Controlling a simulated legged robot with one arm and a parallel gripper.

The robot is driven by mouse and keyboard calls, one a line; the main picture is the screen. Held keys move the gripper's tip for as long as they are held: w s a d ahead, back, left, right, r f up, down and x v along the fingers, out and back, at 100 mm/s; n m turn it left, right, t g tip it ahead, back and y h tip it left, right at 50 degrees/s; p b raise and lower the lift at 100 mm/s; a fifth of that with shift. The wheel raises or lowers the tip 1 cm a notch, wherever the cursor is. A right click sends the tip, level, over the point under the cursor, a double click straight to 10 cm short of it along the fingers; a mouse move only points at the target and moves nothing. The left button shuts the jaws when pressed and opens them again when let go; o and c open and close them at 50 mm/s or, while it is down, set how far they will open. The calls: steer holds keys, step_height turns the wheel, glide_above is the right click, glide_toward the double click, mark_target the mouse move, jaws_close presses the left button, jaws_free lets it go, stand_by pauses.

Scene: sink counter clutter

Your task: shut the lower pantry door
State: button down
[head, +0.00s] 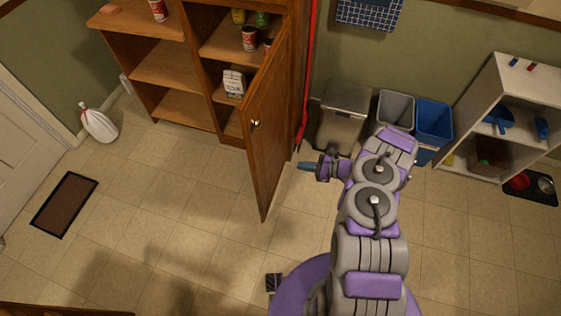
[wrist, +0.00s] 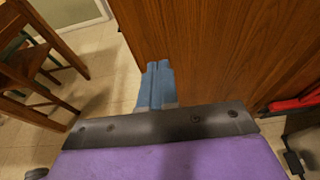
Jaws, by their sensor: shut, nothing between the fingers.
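The lower pantry door (head: 267,135) is a brown wooden panel standing open.
Pantry shelves hold cans and a white box (head: 233,83). Right of the door are a red pole (head: 309,60), a metal trash can (head: 345,115) and a blue bin (head: 433,122). Wooden furniture (wrist: 35,65) shows in the wrist view.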

steer(key=b, duration=0.2)
glide_toward(262, 160)
steer(key=x, duration=0.2)
steer(key=f+x, duration=0.1)
steer(key=x, duration=0.2)
steer(key=shift+w+d+f, duration=0.1)
steer(key=shift+w, duration=0.1)
steer(key=shift+w+a, duration=0.2)
steer(key=shift+a, duration=0.65)
